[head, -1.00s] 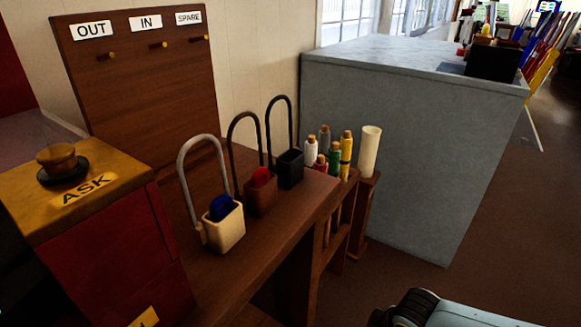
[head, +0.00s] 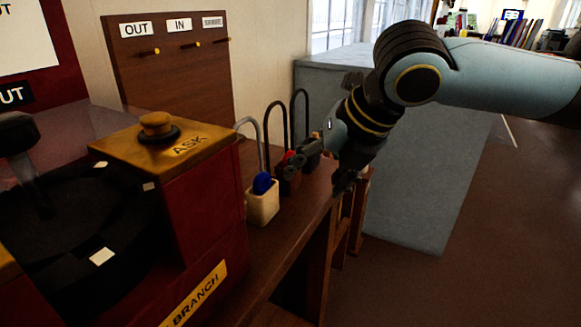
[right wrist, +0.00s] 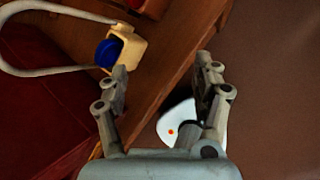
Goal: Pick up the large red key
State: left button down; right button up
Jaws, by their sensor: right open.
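The large red key (head: 289,155) shows only as a small red patch at the brown padlock-shaped holder (head: 288,180) on the wooden shelf, partly behind my right gripper. My right gripper (head: 316,170) is open and empty, over the shelf's right side close to the holders. In the right wrist view its open fingers (right wrist: 162,68) have bare shelf edge and floor between them. That view shows the cream holder (right wrist: 128,48) with a blue key (right wrist: 108,52) left of the fingers, and a bit of red at the top edge. My left gripper is out of view.
A dark holder (head: 312,150) stands behind the brown one, partly covered. The red cabinet with the ASK knob (head: 156,124) stands left of the shelf. A board with pegs (head: 180,80) is behind. A grey block (head: 430,200) stands right.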

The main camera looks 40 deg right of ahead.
aim_at(290, 154)
notch_tip(290, 154, up, 8)
jog(key=w+d+n, duration=0.2)
jog(key=n, duration=0.9)
jog(key=w+f+b, duration=0.2)
jog(key=b, duration=0.1)
jog(key=w+f+n+b, duration=0.1)
jog(key=w+f+b, duration=0.1)
jog(key=f+b, duration=0.1)
jog(key=w+d+f+n+b, duration=0.1)
jog(key=w+f+b, duration=0.1)
jog(key=f, duration=0.1)
jog(key=shift+w+f+b, duration=0.2)
jog(key=shift+w+b, duration=0.2)
jog(key=shift+d, duration=0.1)
grip_shut()
notch_tip(290, 154, up, 10)
jog(key=p, duration=0.2)
jog(key=shift+p, duration=0.3)
